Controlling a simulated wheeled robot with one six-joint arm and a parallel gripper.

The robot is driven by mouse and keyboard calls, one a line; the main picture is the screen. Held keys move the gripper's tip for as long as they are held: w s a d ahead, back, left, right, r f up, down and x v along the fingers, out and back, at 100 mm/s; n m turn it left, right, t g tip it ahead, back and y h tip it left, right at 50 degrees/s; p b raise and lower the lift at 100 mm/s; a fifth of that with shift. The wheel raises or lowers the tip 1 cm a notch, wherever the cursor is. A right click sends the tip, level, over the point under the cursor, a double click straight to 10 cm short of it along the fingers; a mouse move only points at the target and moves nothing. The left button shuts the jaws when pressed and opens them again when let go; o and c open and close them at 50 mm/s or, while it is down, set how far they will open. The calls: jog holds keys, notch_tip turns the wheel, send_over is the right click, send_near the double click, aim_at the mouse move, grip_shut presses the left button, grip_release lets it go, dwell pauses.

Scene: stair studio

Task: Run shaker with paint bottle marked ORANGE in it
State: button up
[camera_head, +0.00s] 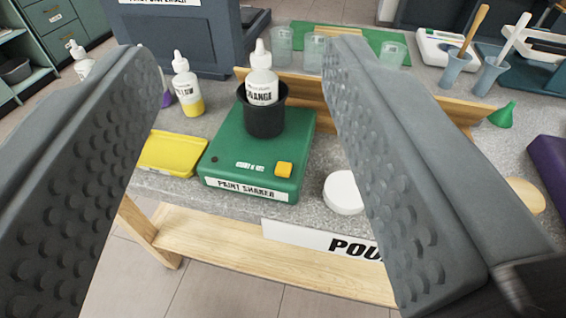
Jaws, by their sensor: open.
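The green paint shaker (222,170) stands on the grey speckled counter, its front label reading PAINT SHAKER. A black cup (264,121) sits on its top. The white paint bottle (262,83), with a label that reads as ORANGE with its first letter cut off, stands upright in the cup; its lower part is hidden. An orange-yellow switch (283,170) is on the shaker's front right top. My gripper (240,55) is open and empty, its two ridged fingers framing the shaker and bottle from the near side, apart from both.
A bottle with yellow paint (186,85) and a yellow tray (172,152) are left of the shaker. A round white lid (343,192) is to its right. A wooden rail (307,92) runs behind. Clear cups (391,55) stand on a green mat.

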grip_shut()
dwell(1.4)
